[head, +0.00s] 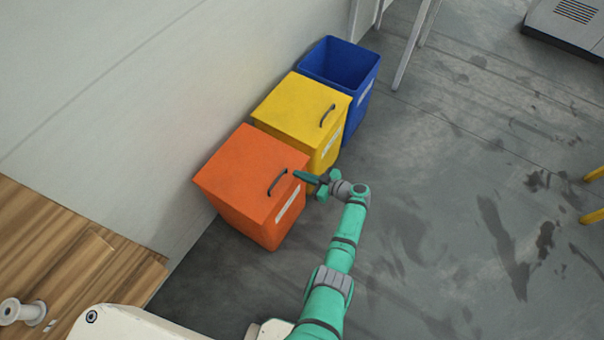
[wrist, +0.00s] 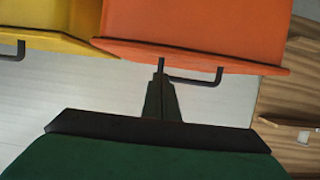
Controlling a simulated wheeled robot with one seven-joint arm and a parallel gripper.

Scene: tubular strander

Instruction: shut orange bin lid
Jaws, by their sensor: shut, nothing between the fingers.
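The orange bin (head: 245,220) stands against the wall. Its orange lid (head: 245,165) lies over the top and looks shut, with a dark bar handle (head: 277,182) near its right edge. My gripper (head: 297,175) is at the lid's right edge, beside the handle; its fingers are together and empty. In the wrist view the fingertips (wrist: 160,64) point at the orange lid (wrist: 200,25), by one end of the handle (wrist: 195,82). I cannot tell whether they touch it.
A yellow bin (head: 300,110) with its lid down stands directly behind the orange one, and an open blue bin (head: 345,65) beyond that. A wooden surface (head: 60,250) is at the lower left. The grey floor to the right is mostly clear.

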